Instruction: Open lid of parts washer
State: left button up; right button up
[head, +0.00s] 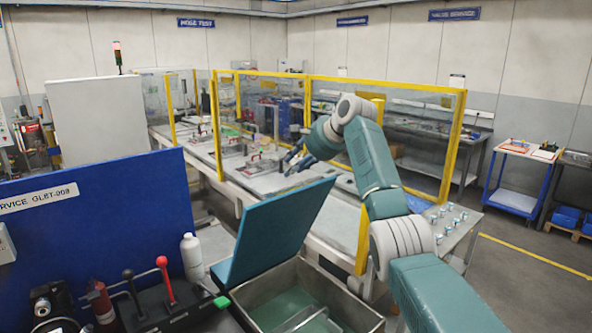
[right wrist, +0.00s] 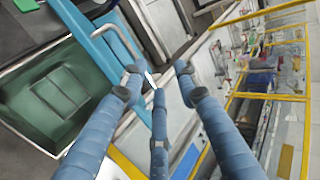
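The parts washer is the grey metal basin (head: 350,309) at the bottom centre of the head view, with a green inside. Its blue-teal lid (head: 278,228) stands raised and tilted, hinged side low at the left, so the basin shows open. In the right wrist view the lid (right wrist: 88,32) shows as a blue edge with a handle, and the green basin inside (right wrist: 55,95) lies at left. My right gripper (head: 297,161) is above and beyond the lid's raised edge. Its blue fingers (right wrist: 158,78) are spread and hold nothing. Whether one finger touches the lid is unclear. My left gripper is out of view.
A white bottle (head: 192,258) and a panel with red and black levers (head: 163,280) stand left of the basin. A blue partition (head: 90,220) is behind them. Yellow-framed clear guards (head: 455,150) enclose the worktable behind. Open floor lies at right.

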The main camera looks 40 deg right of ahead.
jog(key=shift+w, duration=0.1)
jog(key=shift+s+r, duration=0.15)
jog(key=shift+s, duration=0.05)
jog(key=shift+s+a+r, duration=0.1)
jog(key=shift+s+r, duration=0.05)
jog(key=shift+s, duration=0.15)
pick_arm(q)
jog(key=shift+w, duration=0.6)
pick_arm(e)
jog(key=v, duration=1.2)
